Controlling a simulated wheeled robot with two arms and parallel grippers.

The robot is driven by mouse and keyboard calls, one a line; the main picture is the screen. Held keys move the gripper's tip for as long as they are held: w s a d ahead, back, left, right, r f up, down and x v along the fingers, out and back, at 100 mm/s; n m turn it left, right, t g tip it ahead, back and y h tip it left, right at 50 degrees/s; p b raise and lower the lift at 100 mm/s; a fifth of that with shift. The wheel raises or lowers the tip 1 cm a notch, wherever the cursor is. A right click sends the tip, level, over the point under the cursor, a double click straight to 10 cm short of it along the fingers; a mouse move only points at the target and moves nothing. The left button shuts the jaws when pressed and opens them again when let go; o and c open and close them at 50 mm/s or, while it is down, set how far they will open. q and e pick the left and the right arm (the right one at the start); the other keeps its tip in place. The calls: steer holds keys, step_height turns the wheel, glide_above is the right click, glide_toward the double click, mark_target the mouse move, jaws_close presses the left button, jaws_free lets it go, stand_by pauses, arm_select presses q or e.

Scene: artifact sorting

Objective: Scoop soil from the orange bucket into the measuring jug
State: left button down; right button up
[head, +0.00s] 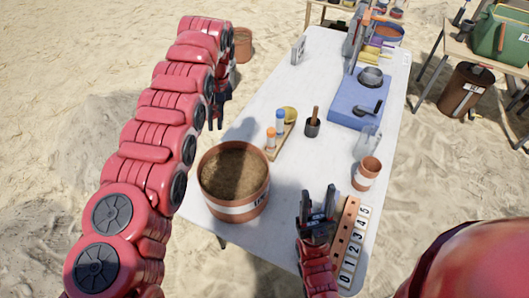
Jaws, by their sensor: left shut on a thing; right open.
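The orange bucket (215,207) with a white band stands at the near left of the table and is filled with brown soil (235,173). A clear vessel that looks like the measuring jug (367,143) stands at the right side, behind a small terracotta pot. My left gripper (219,118) is beyond the bucket, near the table's left edge, partly hidden by my red arm. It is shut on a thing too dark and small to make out. My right gripper (317,203) is open and empty, over the near table, right of the bucket.
The terracotta pot (367,173) and a numbered strip (354,240) are at the right edge. A wooden rack with bottles (279,138) and a dark cup (312,126) stand mid-table. The table's far left is mostly clear.

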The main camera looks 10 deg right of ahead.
arm_select(q)
steer(key=shift+s+d+f+n+g+p, duration=0.15)
steer(key=shift+s+d+n+p, duration=0.15)
steer(key=shift+s+d, duration=0.25)
steer(key=shift+s+d+f+n+g+p, duration=0.15)
steer(key=shift+s+d+n+p, duration=0.15)
steer(key=shift+s+d, duration=0.15)
steer(key=shift+w, duration=0.1)
steer(key=shift+s+d+f, duration=0.1)
steer(key=shift+s+d, duration=0.1)
steer(key=shift+d, duration=0.3)
steer(key=shift+s+d+n+p, duration=0.1)
steer(key=shift+s+n+p, duration=0.1)
steer(key=shift+n+p, duration=0.15)
steer(key=shift+s+d+f+g, duration=0.15)
steer(key=shift+d+f+g, duration=0.05)
steer(key=shift+d+g, duration=0.1)
steer(key=shift+n+h, duration=0.25)
steer(key=shift+h, duration=0.05)
